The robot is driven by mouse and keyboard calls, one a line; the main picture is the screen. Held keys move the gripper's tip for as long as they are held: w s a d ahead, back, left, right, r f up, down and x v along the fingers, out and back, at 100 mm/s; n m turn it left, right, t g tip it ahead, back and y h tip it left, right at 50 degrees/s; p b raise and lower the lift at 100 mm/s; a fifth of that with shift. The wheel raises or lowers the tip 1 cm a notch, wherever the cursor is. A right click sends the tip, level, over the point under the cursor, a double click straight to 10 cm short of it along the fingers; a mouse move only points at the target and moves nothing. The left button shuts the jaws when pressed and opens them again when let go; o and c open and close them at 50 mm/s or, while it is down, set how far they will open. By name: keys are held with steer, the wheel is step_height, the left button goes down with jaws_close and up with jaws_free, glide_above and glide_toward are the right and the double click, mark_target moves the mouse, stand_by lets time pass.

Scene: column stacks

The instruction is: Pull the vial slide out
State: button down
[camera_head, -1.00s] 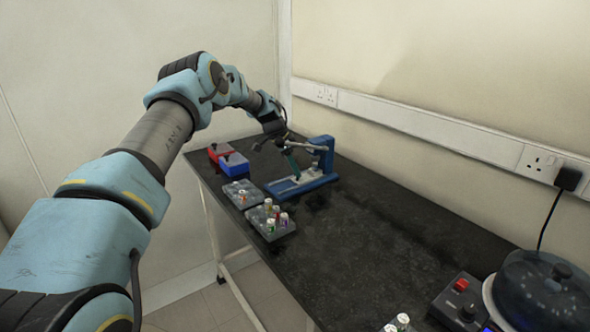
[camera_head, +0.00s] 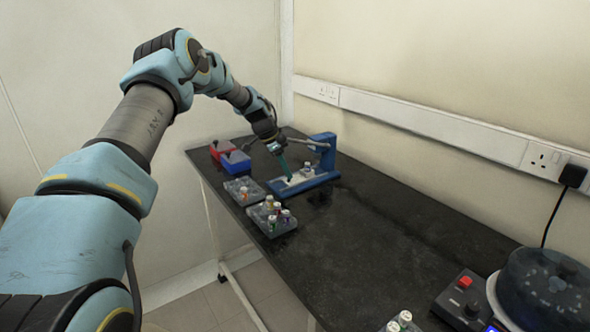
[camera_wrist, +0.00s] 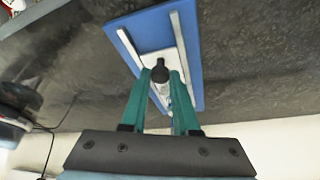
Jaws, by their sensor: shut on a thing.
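The vial slide is a pale plate (camera_wrist: 156,62) with a dark round knob (camera_wrist: 158,72), lying between two light rails on a blue base (camera_wrist: 126,18). In the head view the blue fixture (camera_head: 325,150) stands at the far end of the bench, with the pale slide (camera_head: 301,176) low on its base. My gripper (camera_wrist: 163,78) has teal fingers on both sides of the knob and is shut on it. In the head view the gripper (camera_head: 288,177) reaches down to the slide's near end; the knob is hidden there.
Two grey racks stand in front of the fixture, a nearer one (camera_head: 268,228) with several vials and another (camera_head: 241,196). A red box (camera_head: 221,149) and a blue box (camera_head: 235,163) sit at the left edge. The middle of the black bench (camera_head: 370,240) is clear.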

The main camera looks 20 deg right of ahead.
steer(key=shift+s+a+b, duration=0.2)
steer(key=shift+a, duration=1)
steer(key=shift+s+a+b, duration=0.15)
steer(key=shift+a+b, duration=0.05)
steer(key=shift+a, duration=0.95)
steer(key=c, duration=0.7)
jaws_free()
steer(key=shift+o, duration=0.2)
steer(key=shift+r, duration=0.1)
steer(key=s+b+v, duration=0.1)
steer(key=b+v, duration=0.1)
steer(key=v, duration=0.8)
steer(key=shift+w+r+b, duration=0.3)
steer(key=shift+w+r, duration=0.05)
steer(key=shift+w, duration=0.05)
steer(key=shift+a, duration=0.2)
steer(key=s+a+f+n+t+y, duration=0.1)
steer(key=s+a+n+y, duration=0.1)
steer(key=s+a+n, duration=0.7)
steer(key=s+a+f+n+t+y, duration=0.1)
steer(key=s+a+n+y, duration=0.1)
steer(key=s+a+n, duration=0.8)
steer(key=s+a, duration=0.8)
steer(key=a, duration=0.4)
steer(key=shift+a+t, duration=0.2)
steer(key=shift+t, duration=0.1)
